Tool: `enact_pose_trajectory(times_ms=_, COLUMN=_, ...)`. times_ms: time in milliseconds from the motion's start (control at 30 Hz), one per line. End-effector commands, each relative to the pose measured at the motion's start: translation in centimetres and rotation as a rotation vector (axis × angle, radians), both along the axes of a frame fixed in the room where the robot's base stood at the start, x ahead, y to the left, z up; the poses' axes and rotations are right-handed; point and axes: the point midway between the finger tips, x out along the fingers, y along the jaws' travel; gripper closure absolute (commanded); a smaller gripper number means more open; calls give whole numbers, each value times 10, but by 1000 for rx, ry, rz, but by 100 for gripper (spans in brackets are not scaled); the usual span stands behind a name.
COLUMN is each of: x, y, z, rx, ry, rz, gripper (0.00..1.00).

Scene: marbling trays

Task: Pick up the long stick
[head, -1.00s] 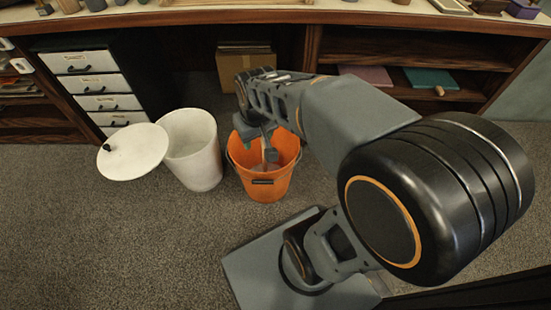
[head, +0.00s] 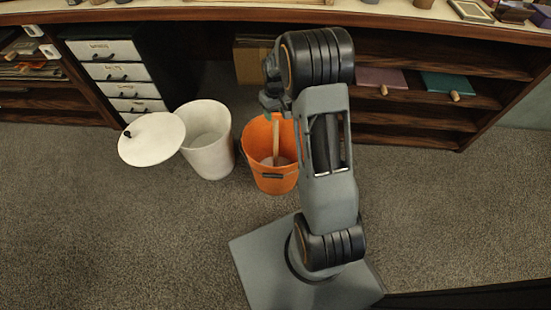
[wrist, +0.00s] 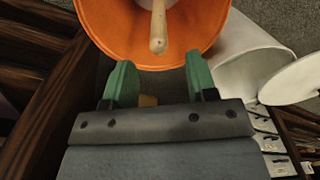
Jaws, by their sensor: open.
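The long stick (head: 276,138) is a pale wooden rod leaning upright inside the orange bucket (head: 260,172), its upper end near the rim. In the wrist view its rounded end (wrist: 158,44) points toward me, with the orange bucket (wrist: 100,24) around it. My gripper (wrist: 157,72) has two green fingers set wide apart with nothing between them. The stick's end lies ahead of the fingertips, roughly centred between them, and apart from them. In the head view my gripper is mostly hidden behind my arm, beside the bucket's upper edge.
A white bin (head: 208,150) stands left of the bucket, its round lid (head: 152,139) leaning beside it. White drawers (head: 118,73) and wooden shelves (head: 420,118) stand behind. A cardboard box (head: 250,62) sits under the counter. The carpet at front left is clear.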

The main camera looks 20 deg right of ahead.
Motion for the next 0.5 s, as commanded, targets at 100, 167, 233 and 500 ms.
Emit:
enact_pose_trajectory(times_ms=100, x=0, y=0, z=-19, rx=0, ry=1, rz=0, gripper=48)
enact_pose_trajectory(times_ms=167, x=0, y=0, z=-23, rx=0, ry=1, rz=0, gripper=48)
enact_pose_trajectory(times_ms=233, x=0, y=0, z=-27, rx=0, ry=1, rz=0, gripper=48)
enact_pose_trajectory(times_ms=500, x=0, y=0, z=-40, rx=0, ry=0, rz=0, gripper=48)
